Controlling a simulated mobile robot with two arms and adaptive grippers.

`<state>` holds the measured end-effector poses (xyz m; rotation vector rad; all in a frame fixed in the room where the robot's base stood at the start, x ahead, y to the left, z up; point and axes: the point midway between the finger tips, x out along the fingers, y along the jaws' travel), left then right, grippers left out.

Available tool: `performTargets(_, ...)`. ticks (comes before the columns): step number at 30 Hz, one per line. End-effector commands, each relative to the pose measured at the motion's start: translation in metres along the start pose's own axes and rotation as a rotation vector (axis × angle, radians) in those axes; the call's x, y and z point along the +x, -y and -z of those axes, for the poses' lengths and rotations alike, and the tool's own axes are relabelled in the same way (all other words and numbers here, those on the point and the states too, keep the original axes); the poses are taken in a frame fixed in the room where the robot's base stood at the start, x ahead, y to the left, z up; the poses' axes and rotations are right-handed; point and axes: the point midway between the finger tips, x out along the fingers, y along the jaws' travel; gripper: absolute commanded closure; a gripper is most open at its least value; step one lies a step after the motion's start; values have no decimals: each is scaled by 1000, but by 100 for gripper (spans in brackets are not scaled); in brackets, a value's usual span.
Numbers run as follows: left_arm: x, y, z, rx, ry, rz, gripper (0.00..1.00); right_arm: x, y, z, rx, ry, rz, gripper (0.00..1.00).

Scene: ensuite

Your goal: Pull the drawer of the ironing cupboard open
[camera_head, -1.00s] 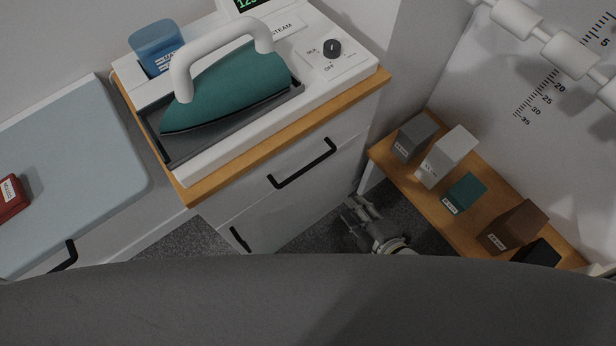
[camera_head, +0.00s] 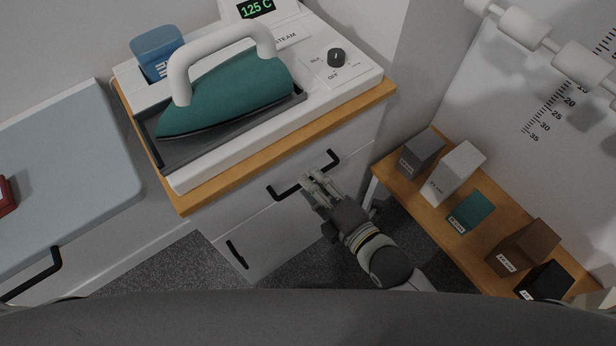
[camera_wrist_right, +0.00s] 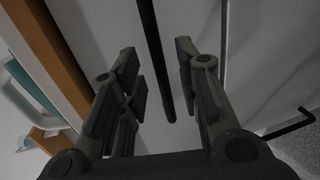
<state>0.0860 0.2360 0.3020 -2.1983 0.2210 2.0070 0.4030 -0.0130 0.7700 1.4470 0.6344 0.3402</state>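The ironing cupboard stands at the centre of the head view, with a wooden-edged top (camera_head: 290,143). Its upper drawer (camera_head: 350,138) is closed and has a black bar handle (camera_head: 285,191). My right gripper (camera_head: 312,180) is at this handle, reaching up from below. In the right wrist view, the open fingers (camera_wrist_right: 155,70) stand on either side of the black handle bar (camera_wrist_right: 152,40), with gaps on both sides. Nothing is gripped. My left gripper is in neither view.
A green iron (camera_head: 230,90) and blue tank (camera_head: 158,50) sit on the cupboard top. A lower front has another black handle (camera_head: 237,255). A wooden shelf (camera_head: 405,190) with several boxes stands close on the right. An ironing-board-like pale surface (camera_head: 70,170) lies left.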

Motion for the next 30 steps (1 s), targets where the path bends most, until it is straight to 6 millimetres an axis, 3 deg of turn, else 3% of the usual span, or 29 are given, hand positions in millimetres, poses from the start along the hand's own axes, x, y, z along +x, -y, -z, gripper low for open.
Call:
performTargets(6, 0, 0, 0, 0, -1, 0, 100, 23, 0, 0, 1, 1, -1, 69)
performTargets(16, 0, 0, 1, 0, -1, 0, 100, 26, 0, 0, 1, 0, 0, 69)
performTargets(24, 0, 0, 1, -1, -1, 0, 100, 26, 0, 0, 1, 0, 0, 100)
performTargets(30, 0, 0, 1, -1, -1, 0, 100, 26, 0, 0, 1, 0, 1, 100)
